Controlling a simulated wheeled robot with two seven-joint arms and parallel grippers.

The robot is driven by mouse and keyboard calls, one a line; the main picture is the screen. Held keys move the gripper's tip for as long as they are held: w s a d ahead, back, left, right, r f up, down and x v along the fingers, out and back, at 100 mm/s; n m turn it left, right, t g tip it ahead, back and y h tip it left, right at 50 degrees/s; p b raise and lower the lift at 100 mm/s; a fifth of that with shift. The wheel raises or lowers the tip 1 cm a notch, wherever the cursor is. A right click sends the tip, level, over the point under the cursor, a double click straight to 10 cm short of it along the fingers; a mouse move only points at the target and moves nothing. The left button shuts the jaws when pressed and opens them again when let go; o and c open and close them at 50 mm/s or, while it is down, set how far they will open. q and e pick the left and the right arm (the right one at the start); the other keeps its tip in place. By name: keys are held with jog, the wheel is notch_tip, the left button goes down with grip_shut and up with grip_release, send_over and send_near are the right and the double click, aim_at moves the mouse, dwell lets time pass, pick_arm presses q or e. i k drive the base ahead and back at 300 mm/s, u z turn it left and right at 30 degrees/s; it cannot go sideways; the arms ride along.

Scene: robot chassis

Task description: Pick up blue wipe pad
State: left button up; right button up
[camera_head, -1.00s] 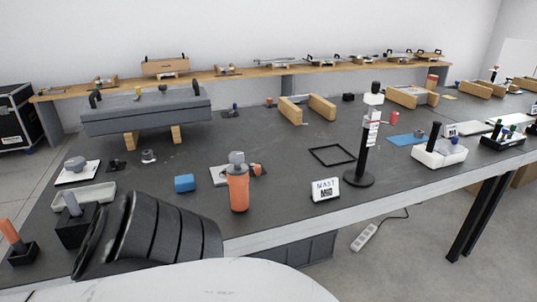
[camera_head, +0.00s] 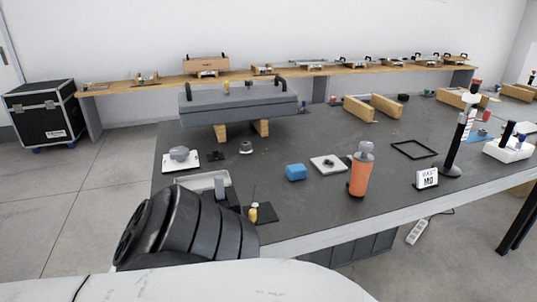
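A small blue block-shaped pad (camera_head: 296,172), which looks like the blue wipe pad, lies on the dark workbench (camera_head: 330,210) near the middle of the head view. It sits left of a white square plate and the orange bottle. Part of my own dark ribbed arm shows at the lower left, short of the pad and apart from it. Neither gripper's fingers are in view. Nothing is seen touching the pad.
An orange bottle (camera_head: 358,176) stands near the bench's front edge, with a small white sign (camera_head: 427,178) to its right. A white plate (camera_head: 328,164) lies beside the pad. A grey chassis block (camera_head: 238,103) on wooden supports stands behind. A black case (camera_head: 46,112) stands on the floor at left.

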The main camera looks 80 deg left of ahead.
aim_at(296, 172)
jog(key=k, duration=0.35)
jog(key=u, duration=1)
